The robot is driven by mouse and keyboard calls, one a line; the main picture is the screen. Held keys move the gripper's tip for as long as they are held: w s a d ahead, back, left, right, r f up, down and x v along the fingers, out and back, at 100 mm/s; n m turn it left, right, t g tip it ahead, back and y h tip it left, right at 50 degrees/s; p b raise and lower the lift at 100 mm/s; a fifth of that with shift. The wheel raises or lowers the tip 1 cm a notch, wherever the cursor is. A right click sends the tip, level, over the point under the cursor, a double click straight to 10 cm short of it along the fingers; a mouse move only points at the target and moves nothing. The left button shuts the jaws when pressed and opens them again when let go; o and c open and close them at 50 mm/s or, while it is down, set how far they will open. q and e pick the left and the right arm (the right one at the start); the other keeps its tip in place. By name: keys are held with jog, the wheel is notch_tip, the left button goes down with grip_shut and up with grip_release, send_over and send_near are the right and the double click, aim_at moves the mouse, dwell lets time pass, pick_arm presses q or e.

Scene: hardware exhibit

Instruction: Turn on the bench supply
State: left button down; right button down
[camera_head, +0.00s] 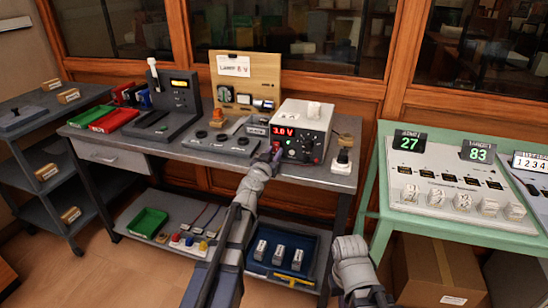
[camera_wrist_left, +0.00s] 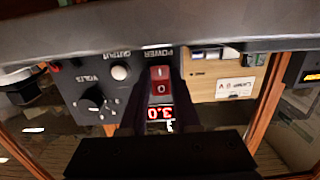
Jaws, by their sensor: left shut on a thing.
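The bench supply (camera_head: 313,118) is a white-topped box with a dark front at the right end of the grey bench. Its red display reads about 3.0 V, and the display (camera_wrist_left: 160,113) is lit upside down in the left wrist view. A red power rocker switch (camera_wrist_left: 160,80) sits beside the display, with OUTPUT and VOLTS controls and a black knob (camera_wrist_left: 95,103) to its left. My left gripper (camera_head: 274,155) is at the supply's front left. In the wrist view its dark fingers (camera_wrist_left: 160,98) flank the switch, shut on it. Finger contact is partly hidden.
A wooden board (camera_head: 245,80) with a lamp label stands behind the supply. A dark control panel (camera_head: 225,138) lies left of it. A blue tray (camera_head: 283,250) is on the lower shelf. A green table (camera_head: 384,180) stands to the right.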

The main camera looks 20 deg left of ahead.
dwell(0.3)
pick_arm(q)
jog(key=c, duration=0.6)
grip_release()
jog(key=shift+c, duration=0.2)
jog(key=s, duration=0.7)
jog(key=shift+s+r, duration=0.25)
jog(key=shift+s, duration=0.15)
jog(key=shift+p, duration=0.3)
